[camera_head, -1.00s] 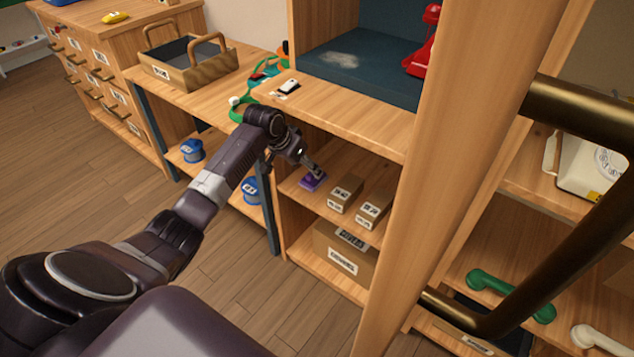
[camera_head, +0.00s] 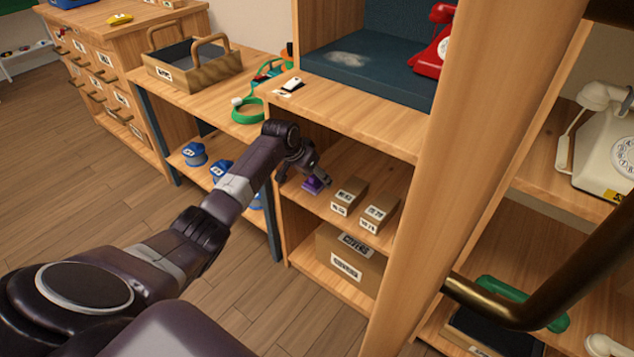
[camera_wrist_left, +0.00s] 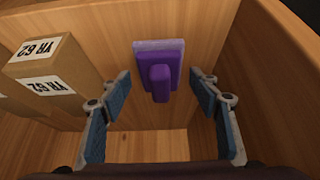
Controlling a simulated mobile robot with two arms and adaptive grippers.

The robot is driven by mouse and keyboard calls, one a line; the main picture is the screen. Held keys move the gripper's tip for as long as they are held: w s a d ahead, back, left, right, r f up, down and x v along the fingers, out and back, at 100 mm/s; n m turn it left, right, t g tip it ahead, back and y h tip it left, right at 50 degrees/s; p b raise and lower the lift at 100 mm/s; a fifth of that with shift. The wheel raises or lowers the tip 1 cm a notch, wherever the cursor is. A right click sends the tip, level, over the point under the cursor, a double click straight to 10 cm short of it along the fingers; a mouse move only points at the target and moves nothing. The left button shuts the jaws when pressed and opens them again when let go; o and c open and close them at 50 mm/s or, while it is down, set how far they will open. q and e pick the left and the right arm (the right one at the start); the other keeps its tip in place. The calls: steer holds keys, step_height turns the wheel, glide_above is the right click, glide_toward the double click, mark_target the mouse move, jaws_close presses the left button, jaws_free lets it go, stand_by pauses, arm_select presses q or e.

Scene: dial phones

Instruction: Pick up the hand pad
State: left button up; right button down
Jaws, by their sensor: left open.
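The hand pad is a purple block with a knob-like handle and a paler edge. In the head view the hand pad (camera_head: 313,186) lies on the middle shelf, partly hidden by my left gripper (camera_head: 318,172). In the left wrist view the hand pad (camera_wrist_left: 160,72) is centred ahead, its handle pointing toward me. My left gripper (camera_wrist_left: 160,105) is open, with one blue-padded finger on each side of the pad and clear space between. It is not gripping the pad. My right gripper is not in view.
Small cardboard boxes (camera_head: 348,196) stand on the shelf right of the pad; one labelled box (camera_wrist_left: 52,75) shows close at left in the wrist view. A wooden shelf top (camera_head: 345,118) is above my gripper. A wooden post (camera_head: 470,150) stands at right. A larger box (camera_head: 350,262) sits below.

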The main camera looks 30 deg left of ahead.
arm_select(q)
steer(key=c, duration=1.3)
